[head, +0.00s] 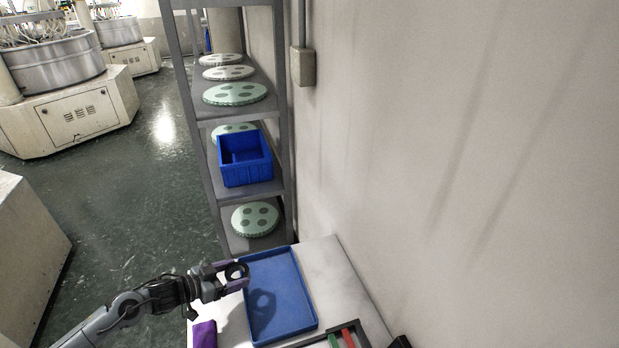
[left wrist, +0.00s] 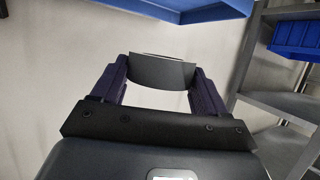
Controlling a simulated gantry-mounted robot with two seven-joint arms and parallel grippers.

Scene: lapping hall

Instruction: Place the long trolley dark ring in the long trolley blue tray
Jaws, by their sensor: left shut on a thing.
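My left gripper (head: 238,277) comes in from the left and is shut on the dark ring (head: 236,270), which it holds at the left edge of the blue tray (head: 300,328), above the tray's level. In the left wrist view the dark ring (left wrist: 162,72) sits between the two fingers of my left gripper (left wrist: 160,80). The tray lies flat on the white trolley top. A dark ring-like shadow falls on the tray floor, and I see no object in it. The tray also shows at the top of the left wrist view (left wrist: 180,12). My right gripper is out of view.
A purple item (head: 204,334) lies on the trolley (head: 345,275) at the front left. A dark-framed holder with green and red items (head: 348,338) is at the front right. A grey shelf rack (head: 205,122) with a blue bin (head: 246,172) and pale green discs stands behind. A wall bounds the right.

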